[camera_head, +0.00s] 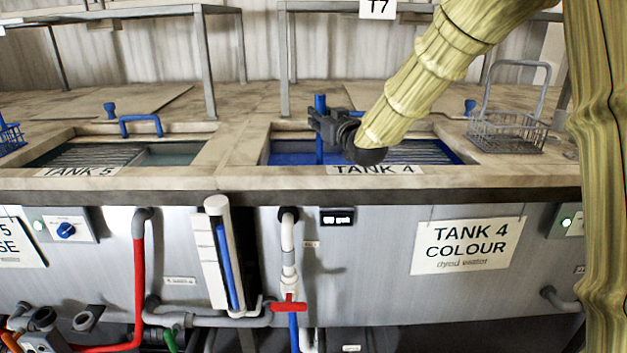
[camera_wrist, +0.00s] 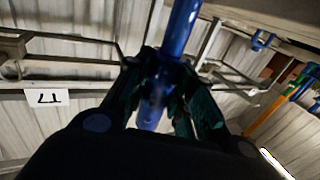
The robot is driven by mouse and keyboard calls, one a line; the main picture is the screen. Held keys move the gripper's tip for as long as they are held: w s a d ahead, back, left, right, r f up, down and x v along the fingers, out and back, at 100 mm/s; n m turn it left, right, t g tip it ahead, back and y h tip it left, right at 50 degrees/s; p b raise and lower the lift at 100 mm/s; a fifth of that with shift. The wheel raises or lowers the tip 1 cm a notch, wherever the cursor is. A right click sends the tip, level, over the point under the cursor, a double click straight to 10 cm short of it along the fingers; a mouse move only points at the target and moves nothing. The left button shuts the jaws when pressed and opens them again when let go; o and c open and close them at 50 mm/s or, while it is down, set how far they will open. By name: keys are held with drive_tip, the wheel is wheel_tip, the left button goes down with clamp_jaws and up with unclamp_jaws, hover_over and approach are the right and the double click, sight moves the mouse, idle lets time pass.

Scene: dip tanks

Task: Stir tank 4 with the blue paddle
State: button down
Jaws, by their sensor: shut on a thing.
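Tank 4 (camera_head: 278,158) is an open tank of blue liquid set in the counter, labelled "TANK 4 COLOUR" on its front panel. My gripper (camera_head: 322,122) is over the tank's left part, shut on the blue paddle (camera_head: 320,145). The paddle's shaft stands about upright and runs down into the tank. Its lower end is hidden in the blue liquid. In the wrist view the blue shaft (camera_wrist: 184,28) passes between the dark fingers. My arm covers part of the tank's back edge.
Tank 5 (camera_head: 180,153) with a grey slatted surface lies to the left. A wire basket (camera_head: 506,133) with a tall handle stands on the counter right of tank 4. Metal rack legs (camera_head: 206,65) rise behind. A red-handled valve (camera_head: 289,306) is on the front pipes.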

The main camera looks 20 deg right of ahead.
drive_tip(key=s+d, duration=0.1)
drive_tip(key=d, duration=0.4)
drive_tip(key=w+d+p, duration=0.1)
drive_tip(key=w+d, duration=0.1)
drive_tip(key=w, duration=0.7)
drive_tip(key=w+a+b, duration=0.1)
drive_tip(key=w+a, duration=0.2)
drive_tip(key=a, duration=1)
drive_tip(key=shift+s+a+b, duration=0.95)
drive_tip(key=shift+s, duration=3.5)
drive_tip(key=w+d, duration=0.2)
drive_tip(key=d, duration=0.5)
drive_tip(key=shift+w+d+p, duration=0.25)
drive_tip(key=shift+w+p, duration=0.1)
drive_tip(key=shift+s, duration=0.1)
